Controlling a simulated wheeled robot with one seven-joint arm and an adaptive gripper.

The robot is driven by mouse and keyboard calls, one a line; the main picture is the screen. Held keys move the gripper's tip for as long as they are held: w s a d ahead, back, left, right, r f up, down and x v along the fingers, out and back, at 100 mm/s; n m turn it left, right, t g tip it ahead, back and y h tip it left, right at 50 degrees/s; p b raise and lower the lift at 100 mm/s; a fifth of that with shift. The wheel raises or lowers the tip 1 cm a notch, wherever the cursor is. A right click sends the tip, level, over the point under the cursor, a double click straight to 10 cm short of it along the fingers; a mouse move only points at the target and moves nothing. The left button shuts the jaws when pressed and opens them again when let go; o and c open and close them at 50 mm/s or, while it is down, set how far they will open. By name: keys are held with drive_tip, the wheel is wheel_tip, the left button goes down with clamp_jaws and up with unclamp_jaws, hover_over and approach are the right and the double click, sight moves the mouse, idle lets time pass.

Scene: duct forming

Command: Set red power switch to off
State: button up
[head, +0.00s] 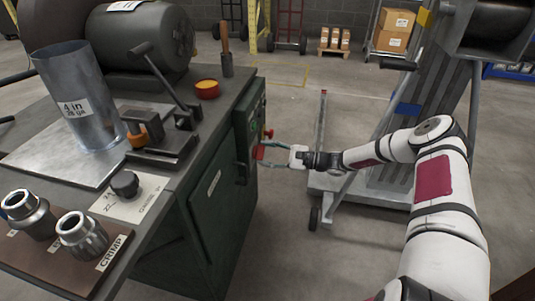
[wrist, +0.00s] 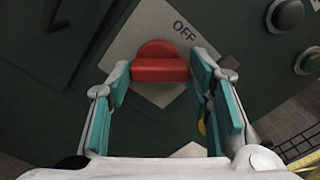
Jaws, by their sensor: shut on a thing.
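The red power switch (wrist: 160,64) sits on a pale plate (wrist: 150,25) with the word OFF printed at the upper right of the switch. In the head view the switch (head: 259,153) shows small on the side of the dark green cabinet. My gripper (wrist: 160,76) has its teal-padded fingers on either side of the red handle and is shut on it. In the head view my gripper (head: 266,151) reaches the cabinet side from the right. Whether the handle points at OFF is unclear. Any other label on the plate is hidden or out of view.
A red knob (head: 268,133) sits just above the switch. The workbench (head: 215,120) holds a metal cylinder (head: 80,100) and tools. A wheeled grey stand (head: 370,190) is close behind my arm.

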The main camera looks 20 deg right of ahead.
drive_tip(key=shift+s+n, duration=0.1)
drive_tip(key=shift+n, duration=4.8)
drive_tip(key=o, duration=1.1)
drive_tip(key=shift+o, duration=0.2)
drive_tip(key=v, duration=1.2)
